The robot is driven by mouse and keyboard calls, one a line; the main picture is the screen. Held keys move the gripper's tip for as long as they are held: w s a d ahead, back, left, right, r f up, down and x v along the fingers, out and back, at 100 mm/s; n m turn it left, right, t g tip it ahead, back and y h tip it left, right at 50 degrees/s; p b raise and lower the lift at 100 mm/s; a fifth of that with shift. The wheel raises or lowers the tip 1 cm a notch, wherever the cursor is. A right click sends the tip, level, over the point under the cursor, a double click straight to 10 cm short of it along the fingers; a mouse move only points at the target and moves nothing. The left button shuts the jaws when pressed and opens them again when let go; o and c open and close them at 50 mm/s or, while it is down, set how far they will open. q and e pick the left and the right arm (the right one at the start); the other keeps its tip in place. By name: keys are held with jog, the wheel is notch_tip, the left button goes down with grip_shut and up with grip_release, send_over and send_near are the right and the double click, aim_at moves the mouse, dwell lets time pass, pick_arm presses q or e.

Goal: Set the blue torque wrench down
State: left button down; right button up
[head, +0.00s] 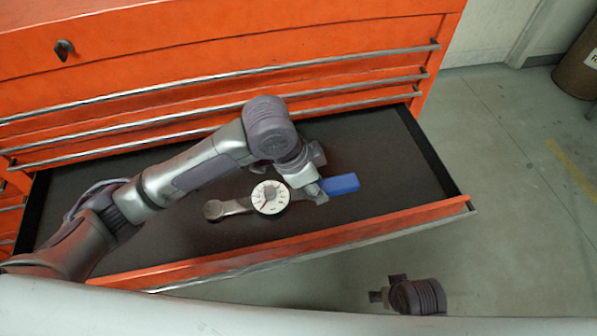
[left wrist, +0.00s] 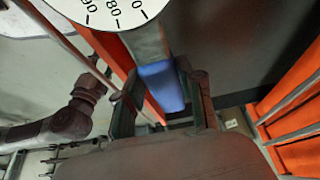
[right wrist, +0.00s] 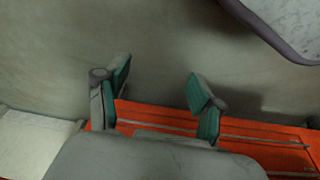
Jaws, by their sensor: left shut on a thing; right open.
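The torque wrench (head: 340,185) has a blue grip, a grey shaft and a round white dial (head: 271,197). In the head view it lies across the open drawer (head: 400,160), head to the left and blue grip to the right. I cannot tell whether it touches the drawer floor. My left gripper (head: 318,190) is shut on the wrench, between the dial and the blue end. The left wrist view shows the blue grip (left wrist: 162,87) between the fingers (left wrist: 160,100). My right gripper (right wrist: 155,95) is open and empty; in the head view it is low, outside the drawer.
The orange tool cabinet (head: 200,50) rises behind the drawer, with long metal handles. The drawer's orange front wall (head: 300,245) runs along the near side. The dark drawer floor is bare around the wrench. A brown bin (head: 580,65) stands far right on the grey floor.

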pick_arm(q)
jog(key=w+f+b, duration=0.1)
jog(key=w+f, duration=0.1)
jog(key=w, duration=0.1)
jog(key=w+f+b, duration=0.1)
jog(key=w+f, duration=0.1)
jog(key=w, duration=0.2)
jog(key=w+f+b, duration=0.1)
jog(key=w+f, duration=0.1)
jog(key=w, duration=0.1)
jog(key=shift+w+a, duration=0.15)
jog(key=shift+w, duration=0.05)
jog(key=shift+f, duration=0.15)
jog(key=shift+f+b, duration=0.6)
jog(key=shift+f, duration=1.3)
pick_arm(e)
jog(key=v, duration=1)
jog(key=shift+w+t, duration=0.4)
jog(key=shift+d+r, duration=0.1)
pick_arm(q)
jog(key=c, duration=0.7)
grip_release()
jog(key=shift+f, duration=0.1)
